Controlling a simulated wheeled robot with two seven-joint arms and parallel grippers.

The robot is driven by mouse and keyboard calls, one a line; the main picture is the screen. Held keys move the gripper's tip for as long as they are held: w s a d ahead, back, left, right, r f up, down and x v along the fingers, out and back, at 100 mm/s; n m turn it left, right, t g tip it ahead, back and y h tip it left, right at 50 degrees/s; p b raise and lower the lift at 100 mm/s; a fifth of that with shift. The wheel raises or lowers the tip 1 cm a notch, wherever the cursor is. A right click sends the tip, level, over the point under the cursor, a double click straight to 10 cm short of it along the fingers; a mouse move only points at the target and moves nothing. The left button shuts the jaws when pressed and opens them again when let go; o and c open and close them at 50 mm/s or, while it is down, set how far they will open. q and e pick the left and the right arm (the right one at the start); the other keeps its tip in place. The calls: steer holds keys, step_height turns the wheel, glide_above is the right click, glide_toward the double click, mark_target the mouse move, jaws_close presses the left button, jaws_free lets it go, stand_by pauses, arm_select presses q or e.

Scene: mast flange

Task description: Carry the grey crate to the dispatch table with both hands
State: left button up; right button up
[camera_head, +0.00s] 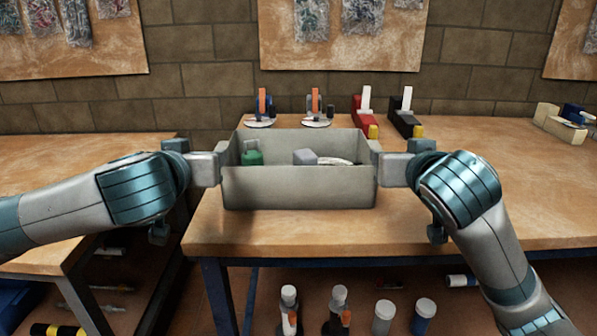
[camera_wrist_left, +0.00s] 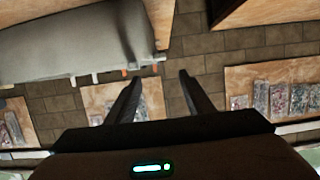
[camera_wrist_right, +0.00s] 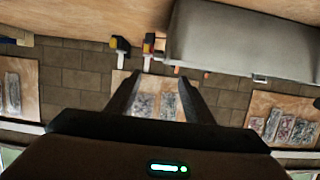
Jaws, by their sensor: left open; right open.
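The grey crate (camera_head: 298,188) is upright and level over the front part of the wooden table (camera_head: 480,215); it appears to rest there. It holds a green item (camera_head: 252,158), a grey block (camera_head: 304,157) and a pale curved item. My left gripper (camera_head: 218,167) is at the crate's left end and my right gripper (camera_head: 378,168) at its right end. In the left wrist view the open fingers (camera_wrist_left: 161,77) have nothing between them, with the crate (camera_wrist_left: 80,45) to their left. In the right wrist view the open fingers (camera_wrist_right: 159,77) are empty, with the crate (camera_wrist_right: 240,48) to their right.
Tape dispensers and red and black tools (camera_head: 363,110) stand behind the crate. A beige dispenser (camera_head: 560,124) is at the far right. Another wooden table (camera_head: 70,165) is on the left, across a gap. Bottles and jars (camera_head: 384,316) stand below the tabletop.

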mark_target(223, 145)
arm_select(q)
steer(key=x, duration=1.6)
arm_select(e)
steer(key=x, duration=1.6)
arm_select(q)
jaws_close()
arm_select(e)
jaws_close()
arm_select(q)
steer(key=shift+d, duration=0.1)
arm_select(e)
steer(key=shift+d, duration=0.1)
arm_select(q)
steer(key=shift+r, duration=0.1)
